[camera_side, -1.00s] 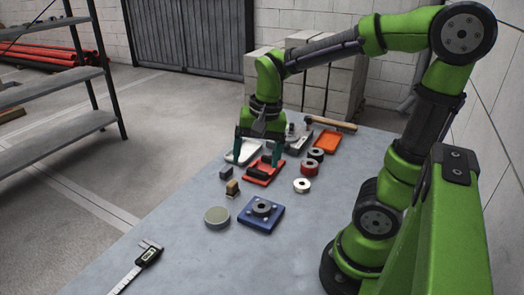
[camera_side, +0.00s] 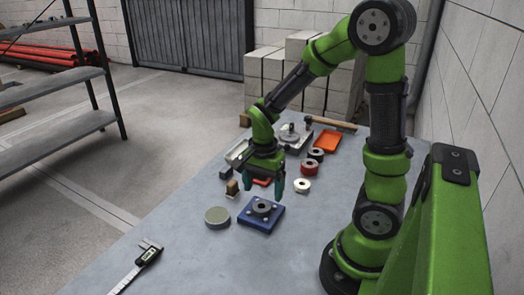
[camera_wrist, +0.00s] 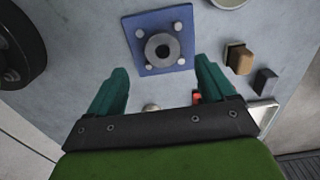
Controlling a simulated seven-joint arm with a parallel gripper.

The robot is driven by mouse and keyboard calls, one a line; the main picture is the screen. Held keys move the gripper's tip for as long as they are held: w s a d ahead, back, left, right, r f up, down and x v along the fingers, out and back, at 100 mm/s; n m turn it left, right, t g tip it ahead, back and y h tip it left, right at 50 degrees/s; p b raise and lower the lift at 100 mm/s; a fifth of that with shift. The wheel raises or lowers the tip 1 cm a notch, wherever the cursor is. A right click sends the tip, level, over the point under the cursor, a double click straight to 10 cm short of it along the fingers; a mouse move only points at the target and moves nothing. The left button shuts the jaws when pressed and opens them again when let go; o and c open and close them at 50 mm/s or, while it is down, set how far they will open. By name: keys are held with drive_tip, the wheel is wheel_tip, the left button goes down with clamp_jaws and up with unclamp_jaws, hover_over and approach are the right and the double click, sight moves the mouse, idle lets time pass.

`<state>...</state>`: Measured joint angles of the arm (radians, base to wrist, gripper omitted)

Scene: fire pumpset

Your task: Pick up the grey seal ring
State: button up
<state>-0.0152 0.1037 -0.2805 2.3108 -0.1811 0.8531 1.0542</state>
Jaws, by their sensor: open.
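A grey ring (camera_side: 262,207) with a dark centre hole sits on a blue square plate (camera_side: 248,222) that has pale round studs at its corners. In the wrist view the ring (camera_wrist: 162,48) lies ahead of my gripper, near the middle of the blue plate (camera_wrist: 143,24). My gripper (camera_side: 264,186) is open and empty, pointing down above the table just behind the plate. Its green fingers (camera_wrist: 162,78) are spread apart in the wrist view, with the ring beyond their tips and not between them.
A grey-green disc (camera_side: 217,218) lies left of the plate, and a brown block (camera_side: 232,188) stands behind it. A pale ring (camera_side: 303,185) and red-and-black rings (camera_side: 309,168) lie to the right. An orange tray (camera_side: 327,141) is farther back. A caliper (camera_side: 148,254) lies at front left.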

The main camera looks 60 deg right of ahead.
sight(262, 205)
drive_tip(key=shift+w+f, duration=0.15)
drive_tip(key=shift+f, duration=2.6)
drive_tip(key=shift+c, duration=0.3)
drive_tip(key=c, duration=1.1)
